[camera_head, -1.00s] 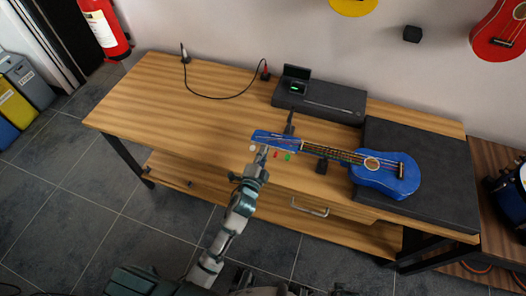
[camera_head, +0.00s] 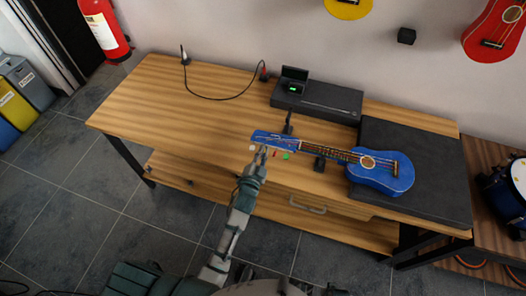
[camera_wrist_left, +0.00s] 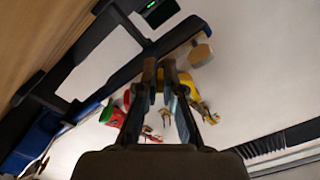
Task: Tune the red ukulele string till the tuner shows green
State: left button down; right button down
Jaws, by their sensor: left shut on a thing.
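The blue ukulele (camera_head: 378,178) lies with its body on a black block and its neck pointing left. Its headstock (camera_head: 272,137) carries coloured pegs along the front edge. A red peg (camera_head: 274,154), a green peg (camera_head: 286,156) and a pale peg (camera_head: 252,147) show. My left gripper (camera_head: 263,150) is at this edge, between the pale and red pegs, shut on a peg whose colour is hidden. In the left wrist view the fingers (camera_wrist_left: 166,66) are close together beside the headstock. The tuner screen (camera_head: 292,88) glows green. My right gripper is not in view.
The black block (camera_head: 430,205) fills the table's right end. A black case (camera_head: 335,103) lies along the back, and a cable (camera_head: 222,99) runs to its left. The left part of the wooden table (camera_head: 150,105) is bare. A small dark object (camera_head: 319,165) stands beneath the neck.

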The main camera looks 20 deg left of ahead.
pick_arm(q)
jog(key=c, duration=1.3)
grip_release()
jog(key=s, duration=1.2)
jog(key=shift+f, duration=0.1)
